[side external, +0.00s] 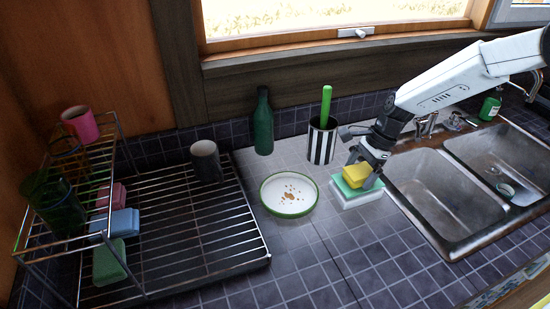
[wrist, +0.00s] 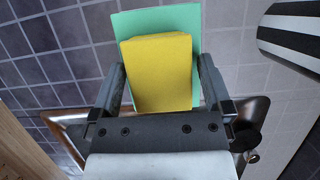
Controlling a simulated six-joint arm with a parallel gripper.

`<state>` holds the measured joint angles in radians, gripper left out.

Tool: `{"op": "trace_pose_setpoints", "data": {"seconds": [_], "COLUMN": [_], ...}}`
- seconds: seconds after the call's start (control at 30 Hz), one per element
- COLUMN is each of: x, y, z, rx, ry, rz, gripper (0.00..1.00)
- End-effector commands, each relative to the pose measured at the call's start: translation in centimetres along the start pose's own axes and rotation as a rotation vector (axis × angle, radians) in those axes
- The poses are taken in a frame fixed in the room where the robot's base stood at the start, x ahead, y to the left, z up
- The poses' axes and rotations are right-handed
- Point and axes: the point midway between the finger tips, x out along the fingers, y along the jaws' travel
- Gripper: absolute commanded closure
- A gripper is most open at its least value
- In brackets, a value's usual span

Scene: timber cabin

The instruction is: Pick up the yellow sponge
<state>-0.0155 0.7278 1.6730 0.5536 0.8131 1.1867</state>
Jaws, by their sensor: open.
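The yellow sponge (side external: 357,173) lies on top of a green sponge or pad (side external: 346,187), which rests on a white block (side external: 360,200) on the tiled counter. My gripper (side external: 364,170) is open and low over the stack, with its fingers around the yellow sponge. In the wrist view the yellow sponge (wrist: 158,72) sits between the two open fingers of my gripper (wrist: 160,88), with small gaps visible beside it. The green pad (wrist: 125,22) shows beneath and beyond it. Whether the fingers touch the sponge I cannot tell.
A striped cup (side external: 321,145) with a green-handled tool stands just behind the stack. A white plate (side external: 289,196) with crumbs lies to its left, the sink (side external: 440,195) to its right. A green bottle (side external: 263,122) and a wire dish rack (side external: 190,225) are further left.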

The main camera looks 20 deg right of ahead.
Motion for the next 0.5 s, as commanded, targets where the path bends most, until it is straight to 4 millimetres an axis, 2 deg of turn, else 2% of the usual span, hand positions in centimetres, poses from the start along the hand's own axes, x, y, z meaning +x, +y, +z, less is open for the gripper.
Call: {"op": "trace_pose_setpoints", "data": {"seconds": [0.3, 0.33, 0.5], "x": [-0.04, -0.04, -0.04], "y": [0.01, 0.01, 0.01], "z": [-0.01, -0.01, -0.01], "rx": [0.000, 0.000, 0.000], "ry": [0.000, 0.000, 0.000], "rz": [0.000, 0.000, 0.000], "gripper": [0.00, 0.03, 0.57]}}
